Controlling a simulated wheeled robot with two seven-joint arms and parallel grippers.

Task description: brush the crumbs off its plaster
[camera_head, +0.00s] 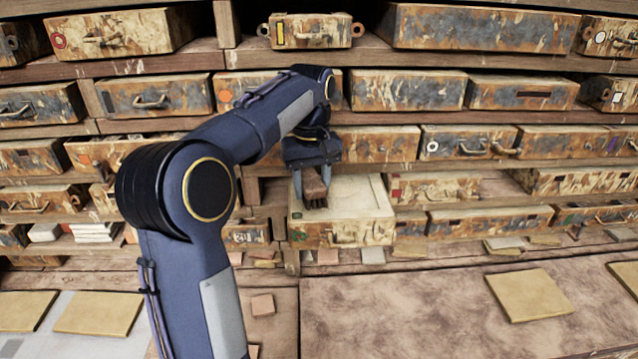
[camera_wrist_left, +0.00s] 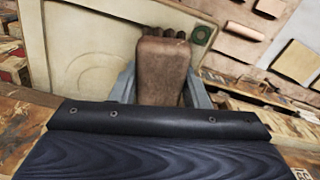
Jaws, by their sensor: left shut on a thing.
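A brown brush (camera_head: 315,186) is held in my left gripper (camera_head: 312,178), bristles down, over the plaster. It also shows in the left wrist view (camera_wrist_left: 162,72), between the two grey fingers (camera_wrist_left: 163,88). The pale plaster face (camera_head: 362,194) is the top of a worn mould box that sticks out from the shelf. In the left wrist view the plaster (camera_wrist_left: 70,30) has a round relief. The bristles are at or just above the plaster; I cannot tell if they touch. No crumbs can be made out. My right gripper is not in view.
Shelves of rusty, stained boxes (camera_head: 405,90) stand behind and on both sides, close to my left arm. Below is a brown worktop (camera_head: 420,305) with a tan tile (camera_head: 529,294). More tan tiles (camera_head: 98,314) lie at the lower left. The middle of the worktop is clear.

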